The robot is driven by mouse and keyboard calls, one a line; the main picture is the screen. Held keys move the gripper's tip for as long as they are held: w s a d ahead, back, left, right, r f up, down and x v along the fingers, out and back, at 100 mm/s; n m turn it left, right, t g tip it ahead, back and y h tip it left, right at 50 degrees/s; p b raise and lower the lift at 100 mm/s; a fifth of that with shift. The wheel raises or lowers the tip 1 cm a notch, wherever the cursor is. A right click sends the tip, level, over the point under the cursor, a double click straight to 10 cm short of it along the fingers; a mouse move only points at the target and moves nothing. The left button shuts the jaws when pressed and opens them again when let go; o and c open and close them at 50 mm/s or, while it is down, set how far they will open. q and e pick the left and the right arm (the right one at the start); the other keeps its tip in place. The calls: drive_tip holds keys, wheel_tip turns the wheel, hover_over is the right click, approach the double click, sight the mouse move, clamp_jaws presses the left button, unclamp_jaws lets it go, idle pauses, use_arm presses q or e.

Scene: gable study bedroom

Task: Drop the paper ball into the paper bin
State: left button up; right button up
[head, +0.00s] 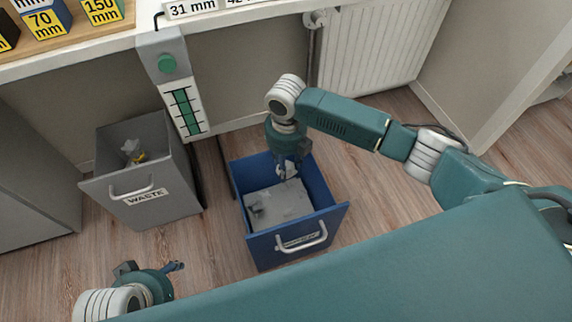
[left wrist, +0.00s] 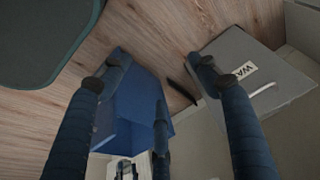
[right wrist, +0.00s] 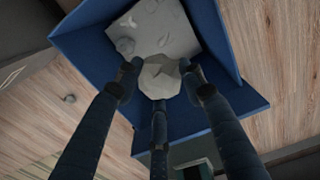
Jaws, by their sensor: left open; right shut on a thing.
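The paper ball (right wrist: 159,76) is a crumpled whitish lump between the fingers of my right gripper (right wrist: 160,82) in the right wrist view. In the head view the right gripper (head: 287,170) points down inside the outline of the blue bin (head: 328,211), which I take as the paper bin; its front label is too small to read surely. Grey-white paper lies in this bin, below the ball. How far the ball is above it I cannot tell. My left gripper (head: 175,267) is open and empty at the lower left; its fingers are spread in the left wrist view (left wrist: 158,75).
A grey bin (head: 113,200) marked WASTE stands left of the blue bin, with some white and yellow rubbish inside. A desk edge (head: 90,46) with marked blocks and a radiator (head: 375,50) are behind. Wooden floor is free between the bins and my body.

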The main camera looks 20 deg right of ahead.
use_arm(q)
drive_tip(key=shift+s+r, duration=0.2)
drive_tip(key=shift+r, duration=0.25)
use_arm(e)
drive_tip(key=shift+f, duration=0.25)
drive_tip(key=o, duration=0.9)
wheel_tip(320, 180, up, 12)
